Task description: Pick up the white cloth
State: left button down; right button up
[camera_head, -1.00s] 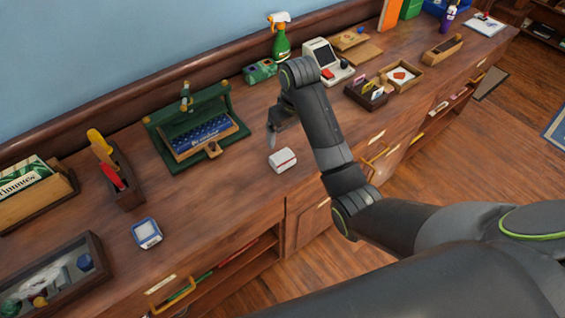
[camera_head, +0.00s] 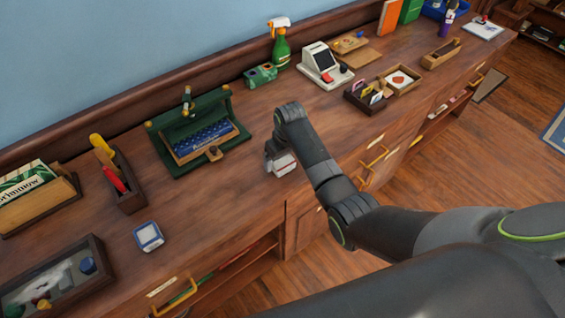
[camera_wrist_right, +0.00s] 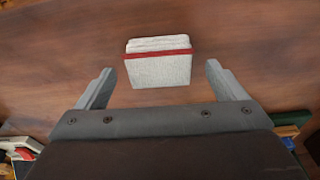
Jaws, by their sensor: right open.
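The white cloth (camera_head: 284,166) is a small folded bundle with a red band, lying on the wooden counter near its front edge. In the right wrist view the cloth (camera_wrist_right: 158,67) lies just beyond and between the two fingertips. My right gripper (camera_wrist_right: 158,78) is open, with a finger on each side and clear space between each finger and the cloth. In the head view my right gripper (camera_head: 274,156) is right at the cloth and hides part of it. My left gripper is not in view.
A green case (camera_head: 200,135) stands open left of the cloth. A card reader (camera_head: 325,65), a small card box (camera_head: 368,95) and a spray bottle (camera_head: 281,48) stand to the right and behind. A blue-framed white item (camera_head: 148,237) lies front left. Counter around the cloth is bare.

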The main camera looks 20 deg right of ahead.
aim_at(283, 160)
jog(key=shift+w+f, duration=0.25)
jog(key=shift+f, duration=0.95)
jog(key=c, duration=1.1)
jog(key=shift+o, duration=0.2)
jog(key=shift+r, duration=0.1)
notch_tip(283, 160, up, 10)
jog(key=shift+f+b, duration=0.1)
jog(key=shift+b, duration=0.3)
